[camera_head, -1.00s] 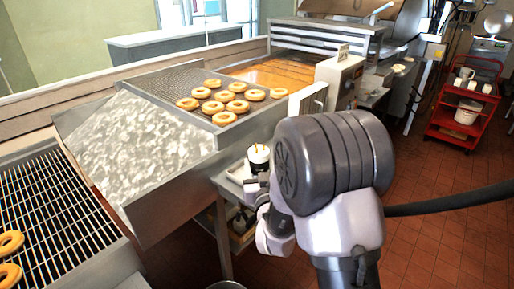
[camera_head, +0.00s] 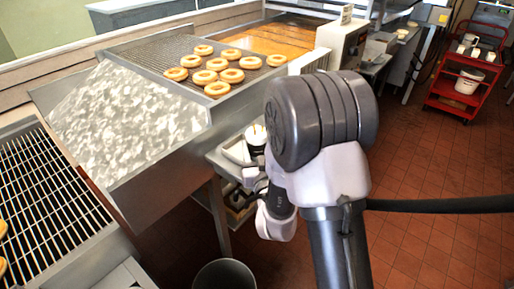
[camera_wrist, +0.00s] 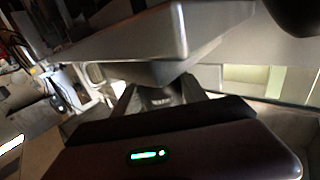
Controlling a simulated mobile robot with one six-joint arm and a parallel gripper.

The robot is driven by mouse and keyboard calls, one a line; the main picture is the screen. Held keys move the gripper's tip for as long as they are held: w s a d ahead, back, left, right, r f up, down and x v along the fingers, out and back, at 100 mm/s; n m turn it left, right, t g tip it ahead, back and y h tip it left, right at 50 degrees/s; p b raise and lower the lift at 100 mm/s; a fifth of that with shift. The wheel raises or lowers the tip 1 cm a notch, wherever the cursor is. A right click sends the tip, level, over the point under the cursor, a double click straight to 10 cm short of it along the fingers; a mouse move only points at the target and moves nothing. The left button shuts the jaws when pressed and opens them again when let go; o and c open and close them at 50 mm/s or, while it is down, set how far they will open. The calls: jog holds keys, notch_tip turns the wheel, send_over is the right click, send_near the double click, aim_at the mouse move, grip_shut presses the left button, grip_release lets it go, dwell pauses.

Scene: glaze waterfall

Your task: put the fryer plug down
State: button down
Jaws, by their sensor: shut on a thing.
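My gripper (camera_wrist: 157,96) shows in the wrist view, with a dark finger on each side of a small dark thing. It is shut on this thing, taken as the fryer plug, though its shape is too dark and small to make out. A grey metal edge (camera_wrist: 185,40) crosses the view just beyond the fingers. In the head view my arm's thick wrist hides most of the gripper, which is at the small metal side table (camera_head: 226,160) below the fryer.
A black and white cup-like container (camera_head: 256,138) stands on the side table. Doughnuts (camera_head: 217,89) lie on the mesh rack before the orange fryer bath (camera_head: 270,38). A grey bin (camera_head: 224,275) stands on the floor. A red cart (camera_head: 464,85) is at the back right. Tiled floor is open at right.

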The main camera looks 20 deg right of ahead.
jog(key=shift+f+b, duration=0.4)
jog(key=shift+b, duration=0.2)
jog(key=c, duration=0.6)
grip_release()
jog(key=shift+r, duration=0.1)
